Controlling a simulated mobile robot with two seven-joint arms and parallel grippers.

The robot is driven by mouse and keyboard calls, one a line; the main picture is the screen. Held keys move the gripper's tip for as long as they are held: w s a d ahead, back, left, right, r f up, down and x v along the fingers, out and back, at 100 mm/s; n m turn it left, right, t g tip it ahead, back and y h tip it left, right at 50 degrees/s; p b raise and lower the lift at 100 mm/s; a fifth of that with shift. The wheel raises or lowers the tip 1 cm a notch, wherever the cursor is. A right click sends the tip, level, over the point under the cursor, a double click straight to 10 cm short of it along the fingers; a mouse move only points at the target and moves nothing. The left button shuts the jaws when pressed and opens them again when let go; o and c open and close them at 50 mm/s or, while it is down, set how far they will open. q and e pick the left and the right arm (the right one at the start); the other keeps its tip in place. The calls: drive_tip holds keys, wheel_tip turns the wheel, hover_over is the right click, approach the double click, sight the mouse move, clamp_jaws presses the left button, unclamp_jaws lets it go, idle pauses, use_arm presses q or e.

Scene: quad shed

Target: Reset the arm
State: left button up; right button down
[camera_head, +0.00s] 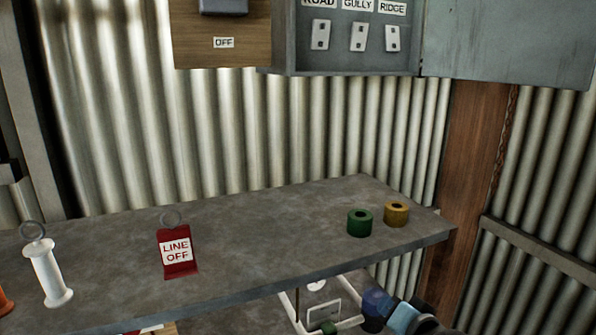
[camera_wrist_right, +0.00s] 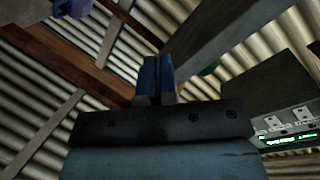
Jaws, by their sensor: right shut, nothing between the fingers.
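My right gripper (camera_head: 375,302) shows at the bottom right of the head view, low in front of the bench's front edge and below its top. In the right wrist view its blue fingers (camera_wrist_right: 157,76) are together with nothing between them. It is apart from the green tape roll (camera_head: 360,223) and the yellow tape roll (camera_head: 396,214), which stand on the bench above it. Most of my right arm is out of the head view. My left gripper is not in view.
A grey bench (camera_head: 290,225) runs across. It bears a red LINE OFF tag (camera_head: 176,250) and a white ringed spool (camera_head: 48,272). A switch box (camera_head: 357,38) with an open door (camera_head: 510,42) hangs above. A white frame (camera_head: 322,308) is below. A wooden post (camera_head: 467,180) stands right.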

drive_tip(key=s+d+f+n+g+h+p, duration=0.1)
drive_tip(key=s+f+n, duration=0.7)
drive_tip(key=s+f, duration=1.8)
drive_tip(key=shift+s+d+f+g+h, duration=0.2)
drive_tip(key=shift+d+f+g+h, duration=0.1)
drive_tip(key=shift+f+g, duration=0.5)
drive_tip(key=shift+r, duration=0.1)
